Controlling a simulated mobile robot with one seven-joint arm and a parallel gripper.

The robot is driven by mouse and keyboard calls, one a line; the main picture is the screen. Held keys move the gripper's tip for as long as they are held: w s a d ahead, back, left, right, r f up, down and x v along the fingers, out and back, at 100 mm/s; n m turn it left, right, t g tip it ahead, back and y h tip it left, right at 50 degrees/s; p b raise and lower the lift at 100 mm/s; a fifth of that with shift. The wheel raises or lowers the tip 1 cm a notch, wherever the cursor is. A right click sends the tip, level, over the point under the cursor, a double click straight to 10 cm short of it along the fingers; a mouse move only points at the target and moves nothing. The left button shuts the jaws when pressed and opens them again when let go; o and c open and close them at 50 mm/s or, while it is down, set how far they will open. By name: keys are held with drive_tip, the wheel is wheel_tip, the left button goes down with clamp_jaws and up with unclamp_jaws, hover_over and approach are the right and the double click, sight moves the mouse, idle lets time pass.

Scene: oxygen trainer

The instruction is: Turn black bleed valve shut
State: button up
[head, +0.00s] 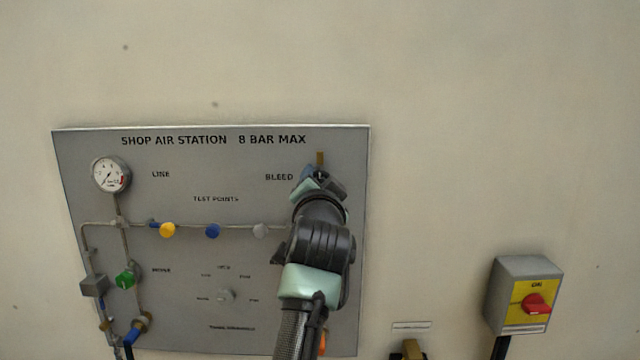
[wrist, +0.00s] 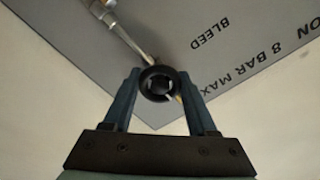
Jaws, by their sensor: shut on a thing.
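The black bleed valve knob (wrist: 158,83) shows in the wrist view as a round black ring near the panel's corner, by the BLEED label. My gripper (wrist: 160,92) has its two blue fingers on either side of the knob and is shut on it. In the head view my gripper (head: 318,180) is at the upper right of the panel, beside the BLEED label. My arm and gripper hide the knob there. A short brass-coloured piece (head: 320,158) sticks up just above the gripper. The knob's turn position cannot be told.
The grey panel (head: 200,320) carries a gauge (head: 110,175), a yellow knob (head: 167,230), a blue knob (head: 212,231), a grey knob (head: 261,231) and a green knob (head: 125,279). A switch box (head: 500,293) with a red knob is at right. The wall between is mostly clear.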

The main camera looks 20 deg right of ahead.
idle(0.5)
drive_tip(key=o, duration=1.4)
drive_tip(key=shift+c, duration=0.2)
drive_tip(key=shift+s, duration=0.1)
drive_tip(key=b+v, duration=0.4)
drive_tip(key=v, duration=0.9)
